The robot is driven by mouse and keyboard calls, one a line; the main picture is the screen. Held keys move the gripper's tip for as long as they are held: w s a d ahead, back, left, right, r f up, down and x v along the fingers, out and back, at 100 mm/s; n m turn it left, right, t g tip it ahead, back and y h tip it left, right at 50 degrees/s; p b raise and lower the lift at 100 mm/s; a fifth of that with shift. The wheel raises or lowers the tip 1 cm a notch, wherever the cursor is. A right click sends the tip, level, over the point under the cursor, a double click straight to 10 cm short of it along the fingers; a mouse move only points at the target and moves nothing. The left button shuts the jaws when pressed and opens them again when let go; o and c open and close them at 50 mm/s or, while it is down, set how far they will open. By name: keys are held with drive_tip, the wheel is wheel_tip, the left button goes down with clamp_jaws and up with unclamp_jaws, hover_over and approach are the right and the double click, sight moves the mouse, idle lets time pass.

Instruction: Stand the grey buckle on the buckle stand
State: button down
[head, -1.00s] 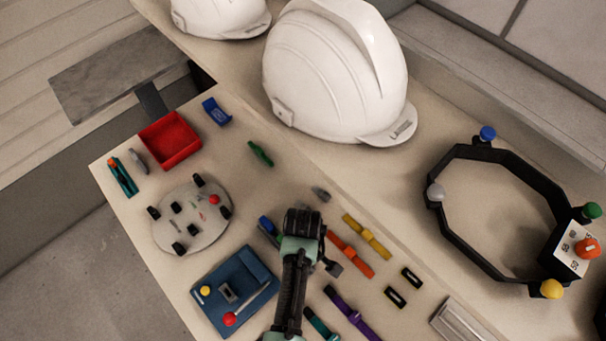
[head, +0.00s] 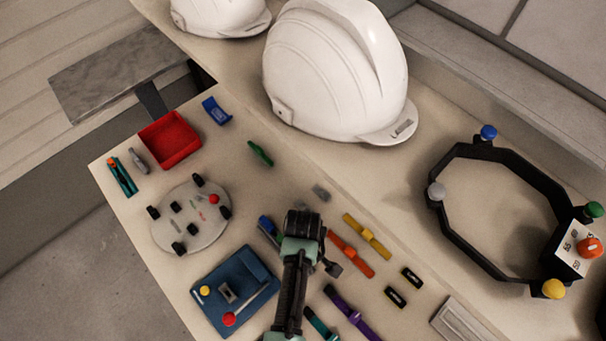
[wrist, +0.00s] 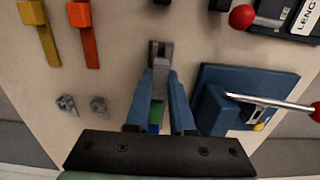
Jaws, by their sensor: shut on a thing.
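My gripper's blue fingers (wrist: 160,80) are shut on the grey buckle (wrist: 160,50), which shows at the fingertips in the wrist view with a dark slot facing the camera. In the head view my arm (head: 296,265) covers the buckle. A small blue piece (wrist: 153,127) and a green piece show between the fingers; whether these belong to a stand is unclear. A blue block (head: 266,226) pokes out left of my arm. I cannot tell for sure which thing is the buckle stand.
A blue lever fixture (head: 250,270) stands close left of my arm. Orange (head: 350,254) and yellow (head: 367,236) straps lie right. Small grey pieces (head: 320,193) lie above. A round board (head: 190,228), red tray (head: 170,142) and white helmet (head: 330,80) stand farther off.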

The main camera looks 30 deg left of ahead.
drive_tip(key=shift+f+b, duration=0.7)
drive_tip(key=shift+f, duration=0.45)
drive_tip(key=c, duration=0.7)
unclamp_jaws()
drive_tip(key=shift+r, duration=0.1)
wheel_tip(320, 180, up, 13)
